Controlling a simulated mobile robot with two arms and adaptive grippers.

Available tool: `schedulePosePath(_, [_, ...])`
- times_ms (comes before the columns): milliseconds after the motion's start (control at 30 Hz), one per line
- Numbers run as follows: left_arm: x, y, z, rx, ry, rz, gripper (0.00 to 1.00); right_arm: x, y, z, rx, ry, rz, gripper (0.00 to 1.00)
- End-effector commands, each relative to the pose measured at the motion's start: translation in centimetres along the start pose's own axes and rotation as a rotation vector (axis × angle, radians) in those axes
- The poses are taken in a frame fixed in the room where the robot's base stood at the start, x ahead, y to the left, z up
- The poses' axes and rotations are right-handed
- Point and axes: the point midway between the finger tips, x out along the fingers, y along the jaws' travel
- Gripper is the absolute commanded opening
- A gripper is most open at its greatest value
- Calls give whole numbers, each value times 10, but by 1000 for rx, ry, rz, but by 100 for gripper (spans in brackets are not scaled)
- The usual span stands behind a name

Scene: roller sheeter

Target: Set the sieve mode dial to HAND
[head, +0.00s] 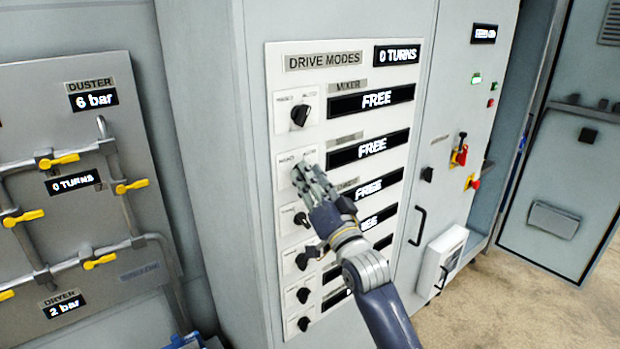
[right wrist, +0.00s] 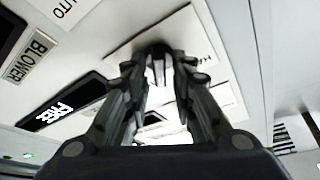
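The drive modes panel (head: 345,62) has a column of dark dials on white plates marked HAND and AUTO. My right gripper (head: 303,172) is at the second plate (head: 287,160) from the top, and its fingers hide that dial in the head view. In the right wrist view, the fingers (right wrist: 158,75) converge on either side of a dark dial (right wrist: 155,47). Whether they press on it is not clear. The display (head: 370,148) beside this row reads FREE. No sieve label is readable. My left gripper is out of view.
The mixer dial (head: 300,112) is just above my fingers, and a lower dial (head: 302,219) is close below. A pipe board with yellow valves (head: 60,160) stands at the left. A black handle (head: 417,226) and a red switch (head: 459,155) are to the right.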

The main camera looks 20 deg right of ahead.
Motion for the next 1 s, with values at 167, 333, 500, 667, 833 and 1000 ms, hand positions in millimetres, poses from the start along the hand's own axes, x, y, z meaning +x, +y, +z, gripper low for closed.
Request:
schedulePosePath(167, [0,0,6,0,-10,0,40,0,0,0,-1,0,1,0])
schedulePosePath(333, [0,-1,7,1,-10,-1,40,0,0,-1,-2,2,0,0])
schedulePosePath(500, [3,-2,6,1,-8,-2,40,0,1,-1,-27,3,-11,0])
schedulePosePath(667, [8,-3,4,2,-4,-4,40,0,2,-1,-93,4,-37,0])
schedulePosePath(833, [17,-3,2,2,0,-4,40,0,2,-2,-209,5,-85,0])
schedulePosePath(1000, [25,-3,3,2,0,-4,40,0,2,-3,-356,6,-146,0])
